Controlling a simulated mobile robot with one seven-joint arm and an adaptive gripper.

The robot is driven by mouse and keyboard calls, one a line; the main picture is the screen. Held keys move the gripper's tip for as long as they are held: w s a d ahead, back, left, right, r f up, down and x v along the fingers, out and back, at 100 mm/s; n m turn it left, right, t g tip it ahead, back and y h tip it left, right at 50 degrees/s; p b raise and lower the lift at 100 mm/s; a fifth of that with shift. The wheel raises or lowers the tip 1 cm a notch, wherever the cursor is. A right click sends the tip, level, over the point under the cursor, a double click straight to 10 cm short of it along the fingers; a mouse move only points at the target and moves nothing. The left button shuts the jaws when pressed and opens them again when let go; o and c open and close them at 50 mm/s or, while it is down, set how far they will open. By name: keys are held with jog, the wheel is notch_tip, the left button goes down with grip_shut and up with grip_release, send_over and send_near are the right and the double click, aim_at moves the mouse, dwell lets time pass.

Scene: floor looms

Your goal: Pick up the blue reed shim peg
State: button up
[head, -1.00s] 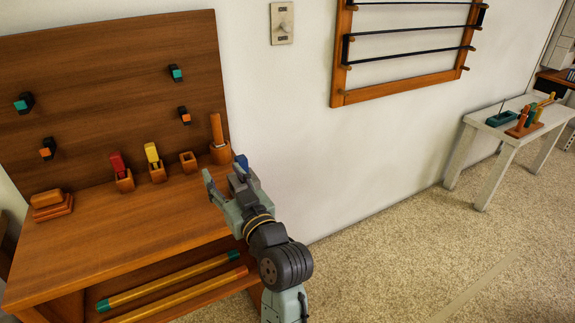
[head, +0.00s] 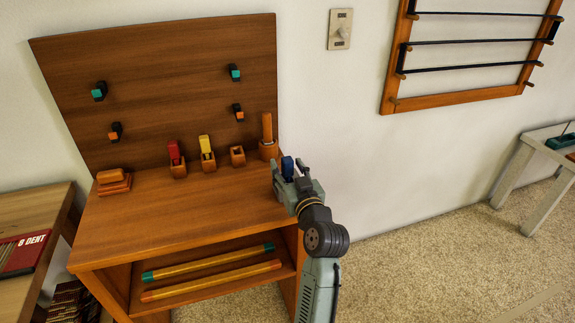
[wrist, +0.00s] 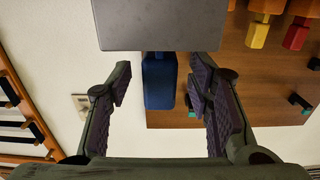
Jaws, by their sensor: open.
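The blue reed shim peg (head: 287,167) shows at the right end of the wooden bench, partly hidden by my gripper (head: 291,174). In the wrist view the blue peg (wrist: 158,82) appears between the two fingers of my gripper (wrist: 160,90). The fingers are spread, with a gap visible on each side of the peg, so the gripper is open and not touching it there. What holds the peg from below is hidden in the head view.
The pegboard (head: 165,85) rises behind. Two rods (head: 210,262) lie on the shelf below. The bench's front left is clear.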

jog(key=shift+w+a, duration=0.1)
jog(key=shift+w, duration=0.3)
jog(key=shift+c, duration=0.2)
grip_shut()
